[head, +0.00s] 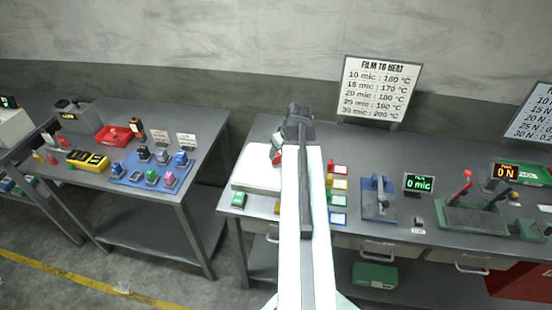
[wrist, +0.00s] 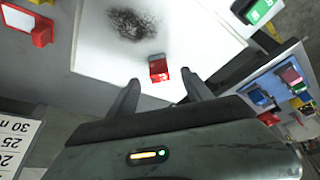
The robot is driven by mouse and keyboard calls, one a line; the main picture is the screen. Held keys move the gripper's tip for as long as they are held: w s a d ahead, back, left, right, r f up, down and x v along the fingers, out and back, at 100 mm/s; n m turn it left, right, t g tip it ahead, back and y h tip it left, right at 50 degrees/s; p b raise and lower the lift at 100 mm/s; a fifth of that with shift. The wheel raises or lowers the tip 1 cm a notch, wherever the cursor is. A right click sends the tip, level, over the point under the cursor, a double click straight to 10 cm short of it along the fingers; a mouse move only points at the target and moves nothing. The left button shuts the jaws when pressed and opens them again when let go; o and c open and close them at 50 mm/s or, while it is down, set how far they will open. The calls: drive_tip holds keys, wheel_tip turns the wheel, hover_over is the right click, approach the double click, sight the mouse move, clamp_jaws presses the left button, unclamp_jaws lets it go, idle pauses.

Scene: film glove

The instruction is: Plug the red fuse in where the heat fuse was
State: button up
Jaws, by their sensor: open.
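A small red block (wrist: 158,68), which looks like the red fuse, is at the white panel (wrist: 95,60) in the wrist view, below a black scorch mark (wrist: 133,24). My gripper (wrist: 160,82) is open, with one finger on each side of the red block and slightly short of it. I cannot tell whether the fingers touch it. In the head view a red piece (head: 276,158) shows beside my arm, over the white panel (head: 250,180); my fingertips are mostly hidden there. I cannot identify the heat fuse's socket.
The left bench holds a red tray (head: 104,141), a yellow block with dark slots (head: 88,160) and a blue tray (head: 133,177) with several coloured blocks. Right of my arm are coloured labelled blocks (head: 338,184), a blue-handled device (head: 378,198) and a red-levered device (head: 475,212).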

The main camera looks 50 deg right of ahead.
sight(277, 156)
drive_tip(key=shift+b+x, duration=1)
drive_tip(key=shift+x, duration=0.15)
drive_tip(key=b+x, duration=0.5)
drive_tip(key=x, duration=0.1)
drive_tip(key=shift+w+d+r, duration=0.15)
drive_tip(key=shift+d, duration=0.05)
drive_tip(key=shift+r, duration=0.2)
drive_tip(key=shift+a, duration=0.1)
clamp_jaws()
